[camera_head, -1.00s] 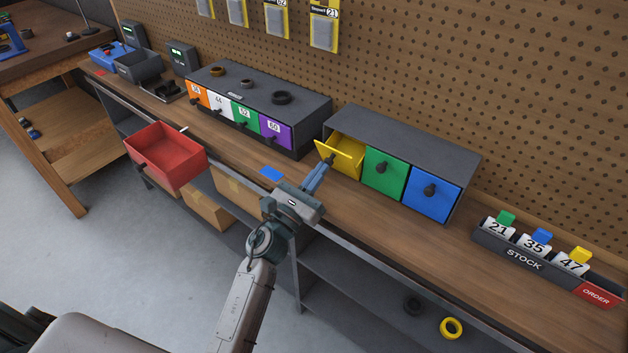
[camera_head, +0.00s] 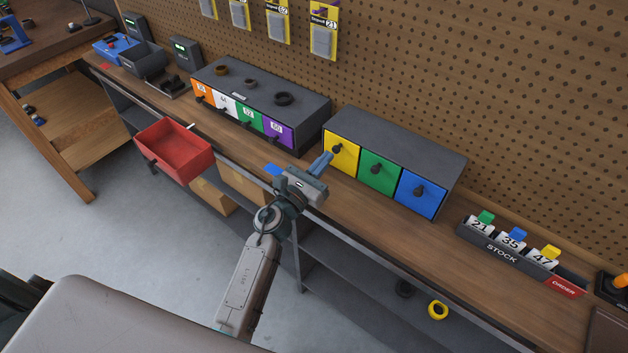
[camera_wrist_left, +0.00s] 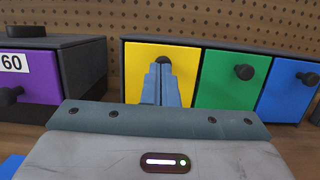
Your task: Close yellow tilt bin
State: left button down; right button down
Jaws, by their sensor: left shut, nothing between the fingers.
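The yellow tilt bin (camera_head: 341,155) is the leftmost of three bins in a grey cabinet (camera_head: 396,140) on the bench. Its front stands flush with the green and blue bins, so it is closed. In the left wrist view the yellow front (camera_wrist_left: 193,65) is straight ahead, its black knob partly hidden behind the fingers. My left gripper (camera_head: 324,160) is shut and empty, just in front of the yellow bin's left part; I cannot tell whether it touches. It also shows in the left wrist view (camera_wrist_left: 162,80). My right gripper is not in view.
A green bin (camera_head: 379,173) and a blue bin (camera_head: 420,195) sit right of the yellow one. A numbered drawer cabinet (camera_head: 290,106) stands to the left. A red open bin (camera_head: 190,160) juts out at the bench's front. A STOCK card tray (camera_head: 500,254) lies at the right.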

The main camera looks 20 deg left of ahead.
pick_arm(q)
jog(key=shift+w+d+r, duration=0.15)
jog(key=shift+w+r, duration=0.2)
jog(key=shift+w, duration=0.1)
jog(key=shift+r, duration=0.2)
dwell(0.4)
